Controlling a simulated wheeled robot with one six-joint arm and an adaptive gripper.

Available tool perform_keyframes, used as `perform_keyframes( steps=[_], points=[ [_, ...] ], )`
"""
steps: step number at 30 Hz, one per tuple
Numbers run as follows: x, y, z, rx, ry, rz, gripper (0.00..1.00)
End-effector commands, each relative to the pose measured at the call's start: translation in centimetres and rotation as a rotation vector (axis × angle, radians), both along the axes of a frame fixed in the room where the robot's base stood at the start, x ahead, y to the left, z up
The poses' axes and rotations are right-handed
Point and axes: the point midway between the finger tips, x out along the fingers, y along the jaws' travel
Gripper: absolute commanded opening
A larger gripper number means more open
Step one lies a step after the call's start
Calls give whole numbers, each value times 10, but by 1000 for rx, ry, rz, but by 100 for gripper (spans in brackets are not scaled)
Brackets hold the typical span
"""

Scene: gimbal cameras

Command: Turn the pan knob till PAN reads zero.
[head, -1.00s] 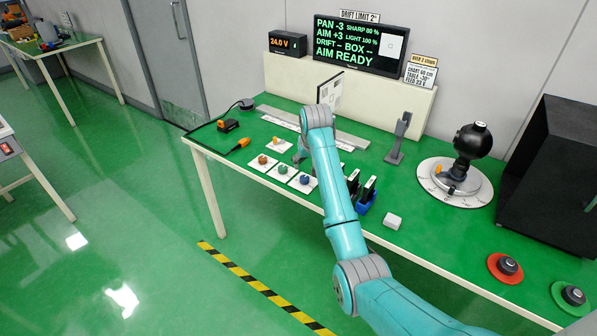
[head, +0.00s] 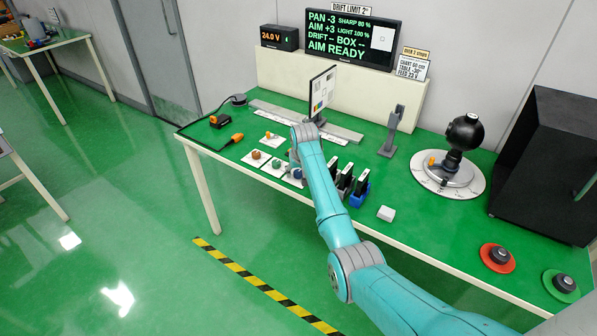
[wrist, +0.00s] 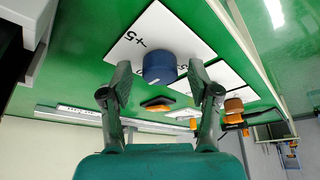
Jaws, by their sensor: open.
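The display (head: 351,38) at the back reads PAN -3, AIM +3 and AIM READY. Several coloured knobs sit on white cards near the table's left front. In the wrist view the blue knob (wrist: 160,68) has a white pointer line and stands on a white card (wrist: 150,30) marked +5. My gripper (wrist: 158,84) is open, with its fingers on either side of the blue knob and gaps showing. I cannot read which knob is labelled pan.
A chart panel (head: 322,90) stands on a rail behind. Dark upright pieces in a blue holder (head: 359,195) stand right of my arm. A black ball-shaped device (head: 465,132) stands further right.

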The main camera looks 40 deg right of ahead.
Motion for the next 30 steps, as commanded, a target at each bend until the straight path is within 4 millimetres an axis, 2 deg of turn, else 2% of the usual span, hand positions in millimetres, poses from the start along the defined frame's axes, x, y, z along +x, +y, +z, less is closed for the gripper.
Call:
perform_keyframes(
  steps=[3,4,9,11,20,30],
  points=[
    [0,0,0,0,0,0,61],
    [0,0,0,0,-1,0,56],
    [0,0,0,0,-1,0,14],
    [0,0,1,0,-1,0,2],
    [0,1,1,-1,-1,-25,2],
    [1,2,1,-1,-1,-224,2]
  ],
)
